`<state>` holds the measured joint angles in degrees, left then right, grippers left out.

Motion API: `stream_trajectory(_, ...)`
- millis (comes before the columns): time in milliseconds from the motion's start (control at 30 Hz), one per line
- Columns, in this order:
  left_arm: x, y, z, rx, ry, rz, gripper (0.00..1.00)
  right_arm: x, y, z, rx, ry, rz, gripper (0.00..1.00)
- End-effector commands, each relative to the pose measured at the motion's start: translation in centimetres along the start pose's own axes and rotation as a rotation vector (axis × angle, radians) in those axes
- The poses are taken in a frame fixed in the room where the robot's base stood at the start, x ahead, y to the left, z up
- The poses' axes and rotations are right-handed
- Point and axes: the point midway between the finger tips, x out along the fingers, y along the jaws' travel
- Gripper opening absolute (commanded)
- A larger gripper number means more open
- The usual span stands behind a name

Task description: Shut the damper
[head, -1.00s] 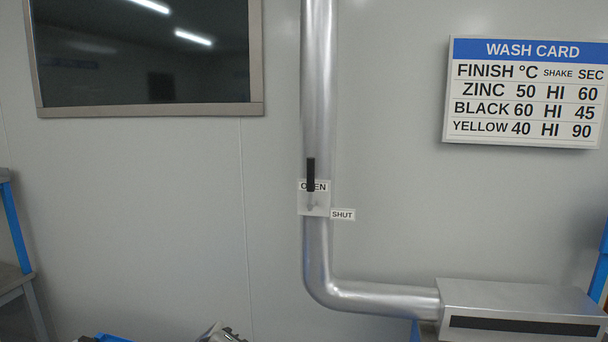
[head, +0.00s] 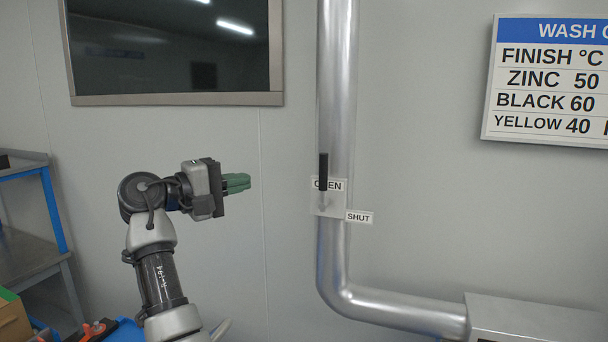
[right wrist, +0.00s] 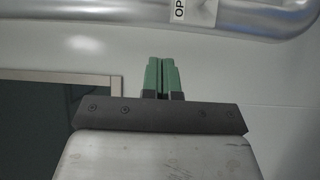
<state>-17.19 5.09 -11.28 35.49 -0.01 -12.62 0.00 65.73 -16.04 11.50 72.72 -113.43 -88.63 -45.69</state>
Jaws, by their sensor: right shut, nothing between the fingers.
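The damper is a plate (head: 327,203) on a vertical metal pipe (head: 338,90), with a black-gripped handle (head: 323,166) that points straight up in front of the OPEN label (head: 335,184). The SHUT label (head: 359,217) sits lower, to the right of the plate. My right gripper (head: 248,182) is to the left of the handle, apart from it, with green fingers closed together and pointing right. My left gripper is not in view.
The pipe bends right at the bottom into a metal box (head: 535,318). A dark window (head: 170,45) and a wash card (head: 550,80) are on the wall. A blue-legged bench (head: 30,255) stands at left. The wall between gripper and pipe is clear.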

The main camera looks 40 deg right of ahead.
Motion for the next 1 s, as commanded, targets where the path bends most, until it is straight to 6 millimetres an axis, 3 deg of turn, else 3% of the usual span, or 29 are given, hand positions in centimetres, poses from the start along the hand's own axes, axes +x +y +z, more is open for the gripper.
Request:
stream_trajectory(233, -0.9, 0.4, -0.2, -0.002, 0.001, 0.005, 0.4, 2.1, 0.2, 0.0, 0.001, -0.002, -0.002, 0.0)
stream_trajectory(633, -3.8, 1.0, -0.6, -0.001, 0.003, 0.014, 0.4, 10.4, 0.3, 0.1, 0.002, -0.002, -0.001, 0.0)
stream_trajectory(800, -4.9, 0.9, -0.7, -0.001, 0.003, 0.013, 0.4, 12.0, 0.2, 1.9, 0.002, 0.0, -0.001, 0.0)
stream_trajectory(1000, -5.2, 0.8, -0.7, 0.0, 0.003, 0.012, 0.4, 12.8, 0.0, 2.8, 0.0, 0.002, 0.0, 0.0)
